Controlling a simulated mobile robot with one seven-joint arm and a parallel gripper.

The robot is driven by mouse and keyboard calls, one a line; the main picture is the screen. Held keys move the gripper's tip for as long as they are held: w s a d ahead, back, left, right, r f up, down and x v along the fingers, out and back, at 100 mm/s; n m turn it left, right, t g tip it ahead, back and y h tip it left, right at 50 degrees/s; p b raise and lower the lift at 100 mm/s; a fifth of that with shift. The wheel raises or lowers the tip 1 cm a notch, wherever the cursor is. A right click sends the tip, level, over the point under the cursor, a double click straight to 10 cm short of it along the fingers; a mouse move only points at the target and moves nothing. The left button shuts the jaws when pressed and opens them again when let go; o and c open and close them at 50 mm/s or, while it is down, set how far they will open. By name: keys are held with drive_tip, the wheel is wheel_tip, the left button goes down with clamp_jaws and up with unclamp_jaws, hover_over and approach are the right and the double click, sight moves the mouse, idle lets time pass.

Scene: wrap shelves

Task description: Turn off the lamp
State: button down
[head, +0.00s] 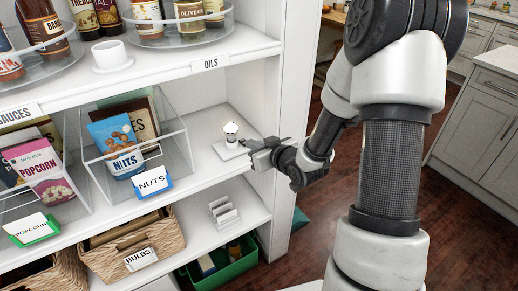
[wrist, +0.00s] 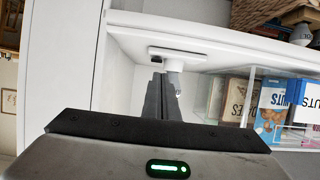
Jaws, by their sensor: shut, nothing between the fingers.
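A small white lamp (head: 231,138) stands upright on the middle shelf, to the right of the nuts bin. It has a flat square base (head: 221,150) and a bright white top; I cannot be sure that it is lit. In the wrist view, the lamp (wrist: 174,66) appears upside down, with a small dark part on its base. My gripper (head: 251,149) is shut and empty at the right side of the lamp base, reaching in from the right. In the wrist view, its dark fingers (wrist: 158,82) overlap the lamp's edge; contact cannot be told.
A clear bin (head: 173,133) with a blue nuts bag stands left of the lamp. The upper shelf (head: 250,46) with bottles is above. White cards (head: 223,214) and a green crate (head: 240,262) are below. The shelf's right side panel (head: 293,100) is beside my arm.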

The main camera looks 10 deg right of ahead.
sight(240, 142)
drive_tip(key=shift+x, duration=2.05)
drive_tip(key=shift+s+d+f+b, duration=0.1)
drive_tip(key=shift+f+b, duration=0.4)
drive_tip(key=shift+b, duration=0.3)
drive_tip(key=shift+r, duration=0.1)
drive_tip(key=shift+r+p, duration=0.65)
drive_tip(key=shift+r, duration=0.15)
drive_tip(key=shift+s, duration=0.2)
